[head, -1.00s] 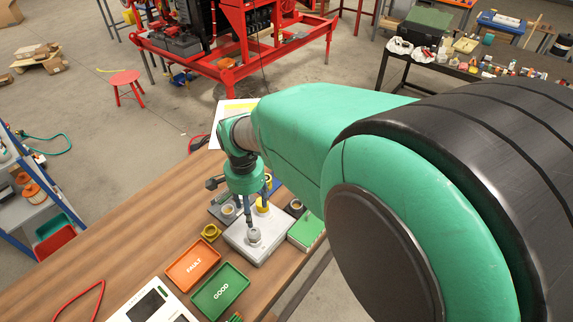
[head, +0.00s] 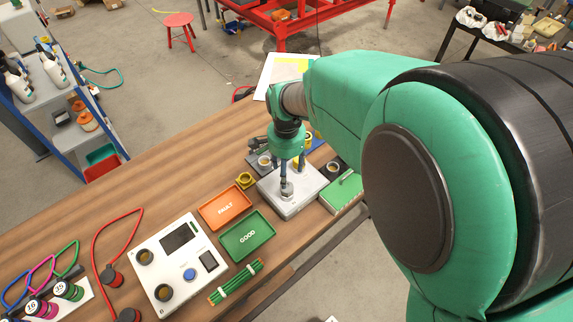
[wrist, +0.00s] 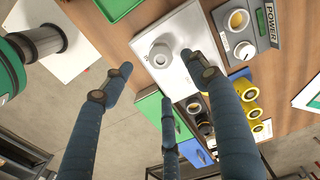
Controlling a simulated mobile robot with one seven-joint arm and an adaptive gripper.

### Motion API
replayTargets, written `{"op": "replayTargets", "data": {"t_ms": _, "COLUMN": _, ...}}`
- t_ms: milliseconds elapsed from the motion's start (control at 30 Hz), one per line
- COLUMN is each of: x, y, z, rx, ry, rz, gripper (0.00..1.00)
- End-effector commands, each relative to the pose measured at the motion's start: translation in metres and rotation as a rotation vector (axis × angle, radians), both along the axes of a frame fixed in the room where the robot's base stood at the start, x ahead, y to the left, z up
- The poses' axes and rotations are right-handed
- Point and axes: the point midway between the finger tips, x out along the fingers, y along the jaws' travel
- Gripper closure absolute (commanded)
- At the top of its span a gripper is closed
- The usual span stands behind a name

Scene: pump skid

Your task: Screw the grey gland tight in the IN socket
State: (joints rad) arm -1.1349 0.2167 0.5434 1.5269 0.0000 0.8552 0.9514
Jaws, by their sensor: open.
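The grey gland (head: 287,189) stands upright on top of a pale grey-white box (head: 310,203), at the box's near-left part. In the wrist view the gland (wrist: 161,54) shows its hex body and round top opening, on the light plate (wrist: 178,24). My gripper (head: 290,172) points down over the gland. In the wrist view its dark blue-grey fingers (wrist: 160,80) are spread and empty, with the gland beyond their tips; contact cannot be told.
An orange FAULT tray (head: 225,207), a green GOOD tray (head: 247,237) and a yellow ring (head: 245,180) lie left of the box. A green case (head: 342,192) stands close at its right. A grey POWER unit (wrist: 254,28) sits beside the box.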

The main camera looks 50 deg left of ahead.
Motion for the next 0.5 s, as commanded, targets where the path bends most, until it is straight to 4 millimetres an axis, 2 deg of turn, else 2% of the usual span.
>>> {"op": "replayTargets", "data": {"t_ms": 100, "x": 0.000, "y": -0.001, "z": -0.020, "rx": -0.002, "ry": 0.001, "rz": 0.000, "gripper": 0.41}}
{"op": "replayTargets", "data": {"t_ms": 500, "x": 0.000, "y": 0.000, "z": -0.076, "rx": -0.001, "ry": 0.001, "rz": 0.000, "gripper": 0.41}}
